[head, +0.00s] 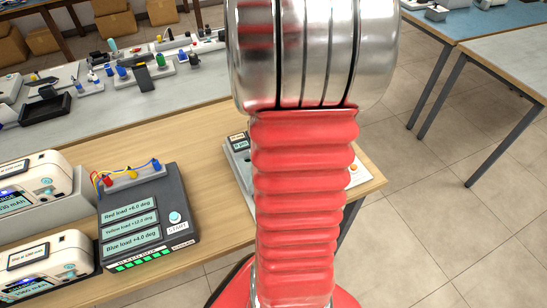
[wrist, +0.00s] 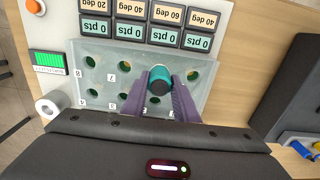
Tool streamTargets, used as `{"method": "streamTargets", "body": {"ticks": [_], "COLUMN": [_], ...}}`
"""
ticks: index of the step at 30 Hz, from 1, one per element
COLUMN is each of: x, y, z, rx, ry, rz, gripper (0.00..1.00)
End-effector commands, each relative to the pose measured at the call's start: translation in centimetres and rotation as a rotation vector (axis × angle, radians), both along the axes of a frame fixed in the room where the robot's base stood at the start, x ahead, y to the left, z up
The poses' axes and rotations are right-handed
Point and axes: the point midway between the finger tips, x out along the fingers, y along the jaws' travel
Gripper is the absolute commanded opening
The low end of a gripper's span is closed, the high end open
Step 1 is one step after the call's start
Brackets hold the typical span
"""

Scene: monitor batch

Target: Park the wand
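The wand, as far as I can tell, is the short teal cylinder with a dark end (wrist: 159,78) in the wrist view. My gripper (wrist: 160,88) has its two purple fingers against either side of it, shut on it. In the head view my red arm hides the gripper, the wand and most of the white station (head: 238,163).
In the wrist view, point and degree labels (wrist: 165,36) line the rack's far side, with a green display (wrist: 48,64) and white knob (wrist: 46,107) at left. In the head view, a dark load box (head: 150,215) and white devices (head: 52,262) stand left on the wooden table (head: 205,200).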

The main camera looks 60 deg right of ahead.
Motion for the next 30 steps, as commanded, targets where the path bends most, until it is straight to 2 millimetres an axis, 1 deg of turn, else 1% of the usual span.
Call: {"method": "streamTargets", "body": {"ticks": [1, 11, 17, 30], "x": [0.0, 0.0, 0.0, 0.0], "y": [0.0, 0.0, 0.0, 0.0], "z": [0.0, 0.0, 0.3, 1.9], "rx": [0.0, 0.0, -0.001, -0.001], "ry": [0.0, 0.0, -0.001, -0.001], "rz": [0.0, 0.0, 0.0, 0.0], "gripper": [0.23, 0.0, 0.0, 0.0]}}
